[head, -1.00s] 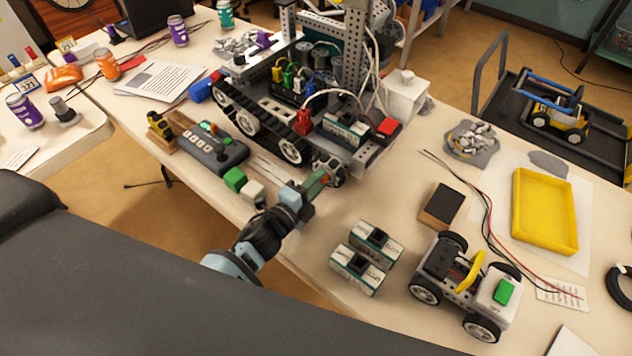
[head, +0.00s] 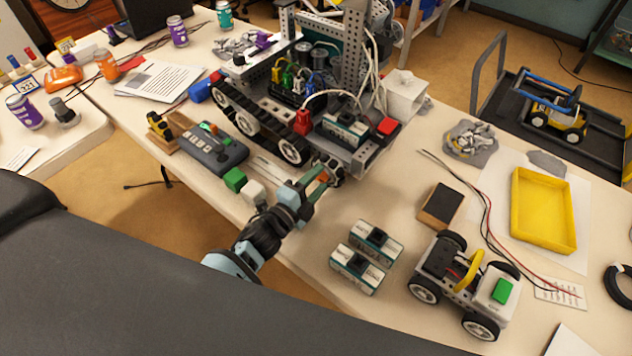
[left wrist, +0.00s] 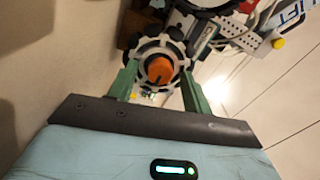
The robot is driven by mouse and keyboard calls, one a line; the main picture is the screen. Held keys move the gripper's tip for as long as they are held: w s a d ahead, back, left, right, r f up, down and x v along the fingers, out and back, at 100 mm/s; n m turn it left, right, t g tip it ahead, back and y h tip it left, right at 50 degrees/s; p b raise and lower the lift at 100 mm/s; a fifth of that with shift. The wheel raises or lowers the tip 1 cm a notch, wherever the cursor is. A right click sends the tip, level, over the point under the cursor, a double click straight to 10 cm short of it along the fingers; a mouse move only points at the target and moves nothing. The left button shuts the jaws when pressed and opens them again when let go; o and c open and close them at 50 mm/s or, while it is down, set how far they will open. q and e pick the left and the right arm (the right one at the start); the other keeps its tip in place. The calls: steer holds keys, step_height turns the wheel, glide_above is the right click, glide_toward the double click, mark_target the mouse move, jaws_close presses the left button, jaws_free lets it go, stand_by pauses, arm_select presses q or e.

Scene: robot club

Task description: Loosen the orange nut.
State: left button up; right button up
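The orange nut (left wrist: 160,70) sits at the centre of a grey toothed wheel (left wrist: 146,47) in the left wrist view. The wheel is at the near front corner of the tracked robot (head: 262,125) on the table. In the head view only a small orange patch of the nut (head: 323,176) shows by my fingers. My left gripper (left wrist: 160,76) is open, one green finger on each side of the nut, with a visible gap to it on both sides. How far the fingertips reach along the nut is hard to tell. My right gripper is not in view.
A green block (head: 234,179) and a white block (head: 253,192) lie left of my gripper. Two battery-like boxes (head: 357,268) and a small wheeled car (head: 466,285) stand to the right. A grey controller (head: 214,150) lies near the table's front edge.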

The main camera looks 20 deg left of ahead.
arm_select(q)
steer(key=v, duration=0.7)
steer(key=shift+s, duration=0.1)
steer(key=shift+s+a, duration=0.1)
steer(key=shift+s, duration=0.2)
stand_by(0.5)
